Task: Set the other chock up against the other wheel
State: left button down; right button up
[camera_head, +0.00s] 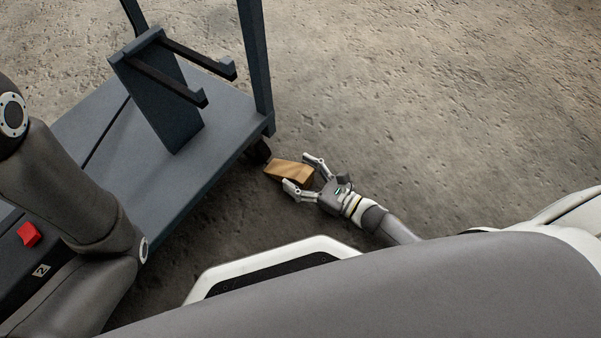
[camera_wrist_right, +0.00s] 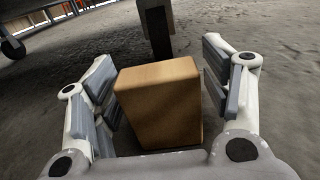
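A wooden wedge chock (camera_head: 288,170) lies on the floor with its thin end toward the near corner wheel (camera_head: 258,152) of the grey cart (camera_head: 185,165). I cannot tell if chock and wheel touch. My right gripper (camera_head: 297,171) has its fingers on both sides of the chock's thick end. In the right wrist view the chock (camera_wrist_right: 160,105) stands between the fingers, with a gap on each side, so the gripper is open around it. The wheel (camera_wrist_right: 158,35) shows dark beyond the chock. My left arm crosses the left side; its gripper is out of view.
The cart carries an upright bracket (camera_head: 160,95) with two prongs and a corner post (camera_head: 256,60). Another wheel (camera_wrist_right: 12,46) shows at the wrist view's left. The concrete floor (camera_head: 430,110) to the right is clear.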

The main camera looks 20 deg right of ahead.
jog(key=shift+r, duration=0.1)
jog(key=shift+r+p, duration=0.2)
jog(key=shift+p, duration=0.15)
jog(key=p+v, duration=0.3)
jog(key=v, duration=0.8)
jog(key=shift+f+p, duration=0.1)
jog(key=shift+p, duration=0.25)
jog(key=shift+s+d, duration=0.35)
jog(key=shift+s, duration=0.05)
